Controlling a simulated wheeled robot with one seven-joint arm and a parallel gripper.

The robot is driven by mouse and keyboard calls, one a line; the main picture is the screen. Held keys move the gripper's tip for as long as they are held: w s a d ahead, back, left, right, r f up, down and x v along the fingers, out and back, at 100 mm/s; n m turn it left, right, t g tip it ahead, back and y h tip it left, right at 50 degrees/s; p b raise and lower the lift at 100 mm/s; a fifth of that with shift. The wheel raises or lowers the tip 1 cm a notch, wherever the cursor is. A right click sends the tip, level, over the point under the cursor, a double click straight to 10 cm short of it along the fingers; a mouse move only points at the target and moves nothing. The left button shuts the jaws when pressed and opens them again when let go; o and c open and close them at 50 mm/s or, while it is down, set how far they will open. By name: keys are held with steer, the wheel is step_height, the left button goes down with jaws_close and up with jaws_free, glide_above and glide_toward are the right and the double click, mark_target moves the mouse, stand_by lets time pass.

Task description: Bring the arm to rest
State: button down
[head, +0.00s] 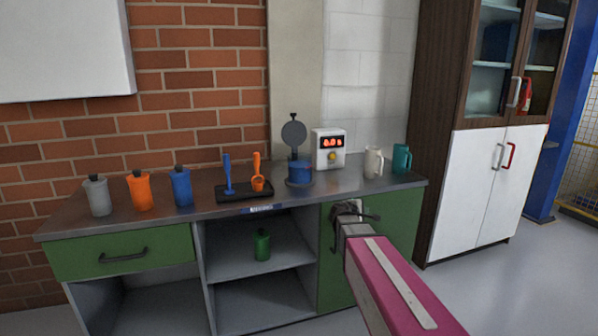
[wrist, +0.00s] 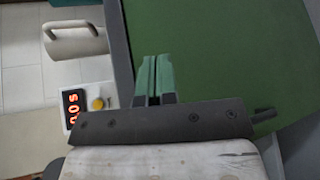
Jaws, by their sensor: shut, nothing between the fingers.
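My pink and grey arm reaches in from the lower right of the head view. My gripper (head: 347,208) is in front of the counter's right end, near the upper part of the green cupboard door (head: 392,232). In the wrist view the two fingers of my gripper (wrist: 152,80) are together, with nothing between them. The green panel (wrist: 230,50) fills the right of that view, with part of a dark handle (wrist: 264,115) at its edge. My gripper hides part of the door in the head view; I cannot tell whether they touch.
A green bottle (head: 262,245) stands on the shelf.

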steer(key=s+a+f+m+g+y, duration=0.3)
steer(key=s+f+m+g+y, duration=0.2)
steer(key=s+f, duration=0.4)
steer(key=s+a+f+m+g+y, duration=0.4)
steer(key=s+f+m, duration=0.3)
steer(key=s, duration=0.9)
step_height(320, 180, down, 2)
steer(key=shift+s+f+m+g+y, duration=0.2)
steer(key=shift+m+g+y, duration=0.2)
steer(key=shift+g+y, duration=0.3)
